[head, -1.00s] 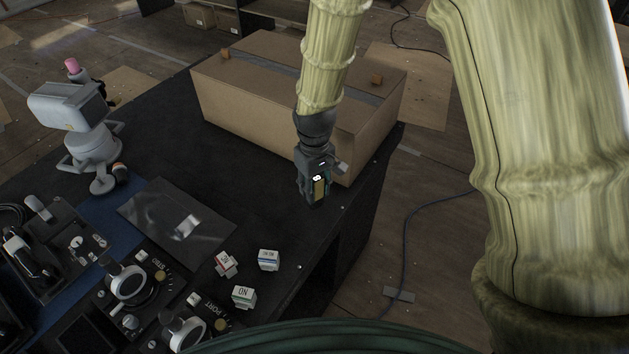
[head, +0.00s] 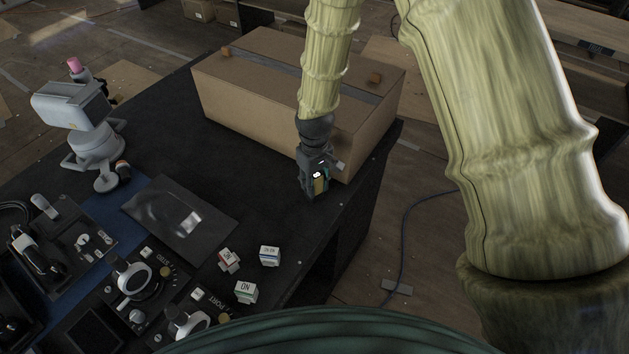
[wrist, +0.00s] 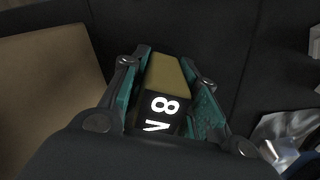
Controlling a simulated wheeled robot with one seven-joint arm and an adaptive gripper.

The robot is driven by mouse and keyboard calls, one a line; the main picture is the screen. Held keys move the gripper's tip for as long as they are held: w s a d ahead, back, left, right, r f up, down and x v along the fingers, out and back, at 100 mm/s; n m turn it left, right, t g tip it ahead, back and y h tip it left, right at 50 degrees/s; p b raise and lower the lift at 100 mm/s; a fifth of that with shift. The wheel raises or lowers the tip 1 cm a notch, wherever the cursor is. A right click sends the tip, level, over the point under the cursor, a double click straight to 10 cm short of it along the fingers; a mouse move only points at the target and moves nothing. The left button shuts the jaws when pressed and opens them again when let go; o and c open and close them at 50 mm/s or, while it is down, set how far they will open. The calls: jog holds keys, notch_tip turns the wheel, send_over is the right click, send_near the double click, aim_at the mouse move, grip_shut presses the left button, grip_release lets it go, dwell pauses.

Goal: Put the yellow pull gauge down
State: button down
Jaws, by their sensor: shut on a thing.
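My gripper (head: 313,187) is low over the black console top (head: 270,207), in front of the cardboard box. It is shut on the yellow pull gauge (head: 319,186), which shows between the fingers. In the wrist view the gauge (wrist: 165,80) has a yellow body and a dark end with light characters, held between two teal finger pads. I cannot tell whether the underside of the gauge touches the console top.
A cardboard box (head: 250,95) stands right behind my gripper. A grey device (head: 90,130) stands at left. The console's right edge is close.

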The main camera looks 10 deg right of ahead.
jog(key=c, duration=1.1)
grip_release()
jog(key=shift+f, duration=0.1)
jog(key=shift+r+b, duration=1.65)
jog(key=shift+r, duration=4.5)
